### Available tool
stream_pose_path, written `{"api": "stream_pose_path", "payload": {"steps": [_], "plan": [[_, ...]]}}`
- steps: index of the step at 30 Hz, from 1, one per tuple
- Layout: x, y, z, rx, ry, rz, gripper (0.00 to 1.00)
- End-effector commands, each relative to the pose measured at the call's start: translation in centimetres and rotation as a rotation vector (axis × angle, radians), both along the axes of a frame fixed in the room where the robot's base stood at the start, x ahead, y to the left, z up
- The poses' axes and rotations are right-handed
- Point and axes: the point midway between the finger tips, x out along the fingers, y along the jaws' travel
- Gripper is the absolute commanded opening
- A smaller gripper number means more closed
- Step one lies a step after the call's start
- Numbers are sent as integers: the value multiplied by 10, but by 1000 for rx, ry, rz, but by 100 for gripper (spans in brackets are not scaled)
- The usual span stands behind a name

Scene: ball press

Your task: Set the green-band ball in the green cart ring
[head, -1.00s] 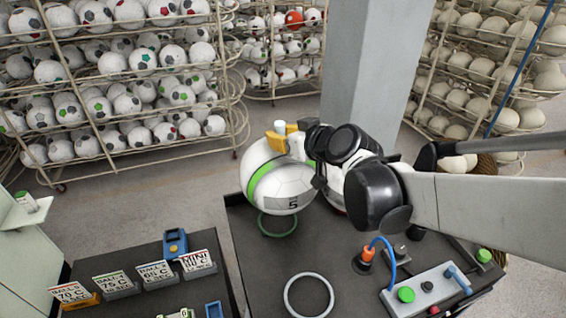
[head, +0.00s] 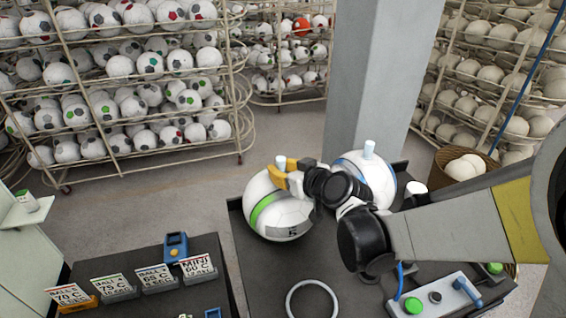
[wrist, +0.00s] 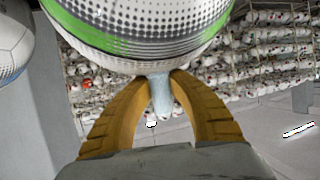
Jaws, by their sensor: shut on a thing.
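The white ball with the green band (head: 262,212) is at the left side of the dark cart top (head: 262,282). My gripper (head: 287,165) has its yellow fingers shut on the pale peg at the top of this ball. The wrist view shows the fingers (wrist: 160,88) pinching the peg (wrist: 161,97), with the green-band ball (wrist: 150,35) close against the fingertips. The green ring is hidden, with the ball over its place. I cannot tell whether the ball rests in the ring or hovers just above it.
A blue-band ball (head: 376,182) with its own peg stands just right, behind my wrist. An empty pale ring (head: 312,300) lies in front. A control box (head: 437,298) is at the front right. A side table with cards (head: 113,287) stands left; ball racks (head: 120,80) stand behind.

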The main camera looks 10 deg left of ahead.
Motion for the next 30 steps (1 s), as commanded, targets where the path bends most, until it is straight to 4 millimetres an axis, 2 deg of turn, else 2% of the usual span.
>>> {"api": "stream_pose_path", "payload": {"steps": [9,10,11,12,20,24,30], "plan": [[0,0,-6,1,-1,0,0],[0,0,-5,0,0,0,29],[0,0,-5,0,0,0,38],[0,0,-4,0,0,0,41],[0,0,-4,0,0,0,41],[0,0,4,0,0,0,41],[-29,-26,18,1,0,-4,41]]}}
